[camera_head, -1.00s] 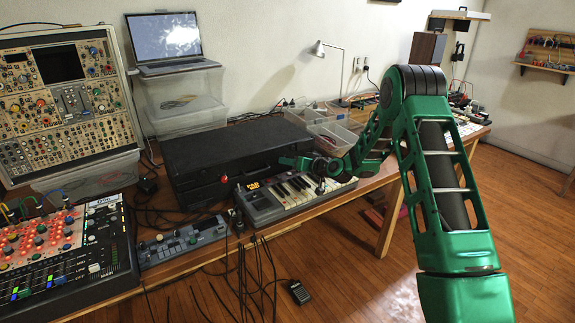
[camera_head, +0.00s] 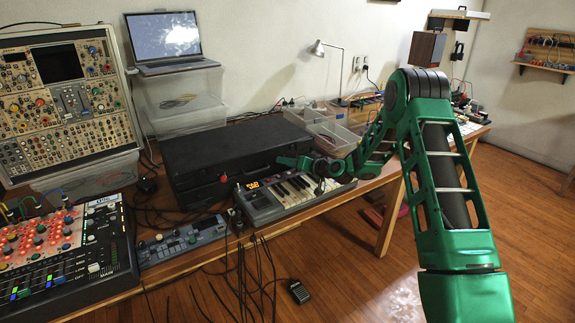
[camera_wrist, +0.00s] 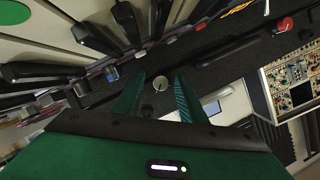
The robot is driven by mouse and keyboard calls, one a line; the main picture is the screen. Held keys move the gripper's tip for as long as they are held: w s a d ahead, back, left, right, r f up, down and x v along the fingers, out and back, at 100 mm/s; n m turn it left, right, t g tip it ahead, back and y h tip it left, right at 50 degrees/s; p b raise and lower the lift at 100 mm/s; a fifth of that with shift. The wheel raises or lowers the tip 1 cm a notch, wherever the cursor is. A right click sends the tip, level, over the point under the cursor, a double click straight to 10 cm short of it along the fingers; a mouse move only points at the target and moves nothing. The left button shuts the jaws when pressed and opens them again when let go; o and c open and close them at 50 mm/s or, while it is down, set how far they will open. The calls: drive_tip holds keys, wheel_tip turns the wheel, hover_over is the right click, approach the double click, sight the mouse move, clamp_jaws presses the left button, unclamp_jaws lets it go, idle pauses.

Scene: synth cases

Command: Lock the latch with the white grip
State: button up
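The black case (camera_head: 235,150) lies on the table, its front facing the keyboard. In the wrist view a small round whitish grip (camera_wrist: 160,83) shows against the dark case front. My gripper (camera_wrist: 158,88) is open, with one green finger on each side of this grip in the picture; I cannot tell whether either touches it. In the head view my gripper (camera_head: 290,162) is at the right part of the case front, and the white grip cannot be made out there. A red grip (camera_head: 223,178) is farther left on the case front; it also shows in the wrist view (camera_wrist: 285,24).
A small keyboard (camera_head: 290,195) lies close in front of the case, below my gripper. Clear plastic bins (camera_head: 335,137) stand right of the case. A grey device (camera_head: 182,243) and hanging cables are at the front left.

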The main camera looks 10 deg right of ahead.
drive_tip(key=shift+r, duration=0.1)
drive_tip(key=v, duration=1)
drive_tip(key=shift+s+d, duration=0.15)
drive_tip(key=shift+s, duration=0.15)
drive_tip(key=shift+s+r, duration=0.1)
drive_tip(key=shift+s, duration=0.15)
drive_tip(key=s+d+r+m+g+h, duration=0.2)
drive_tip(key=s+d+r+g, duration=0.1)
drive_tip(key=s, duration=1.5)
drive_tip(key=s+d+r+m+g+h, duration=0.1)
drive_tip(key=s+d+r+g+h, duration=0.2)
drive_tip(key=s, duration=1.5)
drive_tip(key=s+d+r+m+g+h, duration=0.2)
drive_tip(key=s+d+g, duration=0.3)
drive_tip(key=s, duration=1.3)
drive_tip(key=shift+d+r+m+g, duration=0.3)
drive_tip(key=shift+r+g, duration=0.25)
drive_tip(key=shift+g, duration=0.25)
